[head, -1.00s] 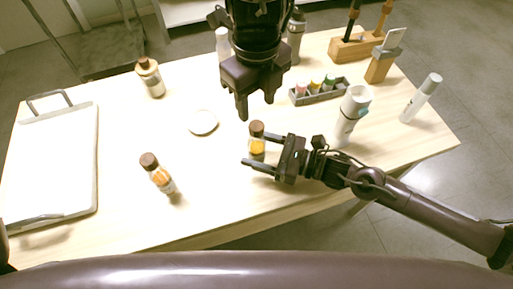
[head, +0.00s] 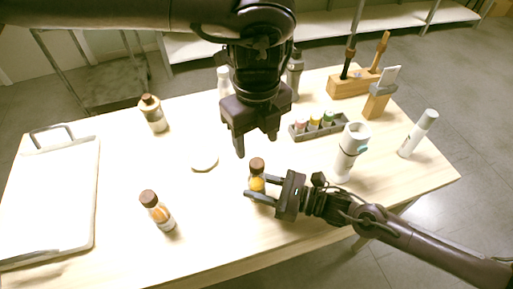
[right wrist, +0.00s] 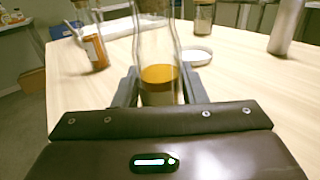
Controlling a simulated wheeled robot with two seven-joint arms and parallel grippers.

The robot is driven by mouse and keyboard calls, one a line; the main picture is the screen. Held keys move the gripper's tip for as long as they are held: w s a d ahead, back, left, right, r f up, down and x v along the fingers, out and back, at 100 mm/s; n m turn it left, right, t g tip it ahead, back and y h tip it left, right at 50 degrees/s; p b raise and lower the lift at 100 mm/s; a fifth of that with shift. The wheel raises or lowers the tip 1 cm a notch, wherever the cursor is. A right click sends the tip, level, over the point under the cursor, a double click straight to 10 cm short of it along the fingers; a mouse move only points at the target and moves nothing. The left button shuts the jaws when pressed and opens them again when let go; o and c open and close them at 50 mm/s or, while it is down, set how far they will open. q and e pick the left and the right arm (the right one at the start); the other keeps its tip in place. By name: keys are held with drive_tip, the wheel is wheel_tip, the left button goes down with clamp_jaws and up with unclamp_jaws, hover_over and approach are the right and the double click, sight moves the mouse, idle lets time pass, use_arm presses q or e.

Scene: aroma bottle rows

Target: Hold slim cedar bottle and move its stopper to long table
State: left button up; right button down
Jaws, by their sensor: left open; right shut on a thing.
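The bottle I take as the slim cedar bottle (head: 257,184) is clear glass with amber liquid and a brown stopper (head: 257,164). It stands upright on the long table (head: 115,215), and its lower body also shows in the right wrist view (right wrist: 158,72), its top cut off. My right gripper (head: 262,190) is shut on its body from the right, one finger on each side in the right wrist view (right wrist: 160,90). My left gripper (head: 256,146) is open, pointing down, empty, just above and behind the stopper in the head view.
Two other brown-stoppered bottles stand at the front left (head: 158,212) and back left (head: 153,114). A round white dish (head: 204,162) lies left of the held bottle. A vial rack (head: 320,127) and white dispenser (head: 350,152) stand right.

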sight(257, 162)
use_arm(q)
drive_tip(key=m, duration=0.3)
drive_tip(key=r+m, duration=0.1)
drive_tip(key=m, duration=0.1)
drive_tip(key=shift+r+m, duration=0.15)
drive_tip(key=shift+m, duration=0.25)
wheel_tip(257, 162, down, 8)
drive_tip(key=m, duration=1.7)
drive_tip(key=shift+c, duration=0.3)
drive_tip(key=c, duration=1.2)
drive_tip(key=shift+o, duration=0.2)
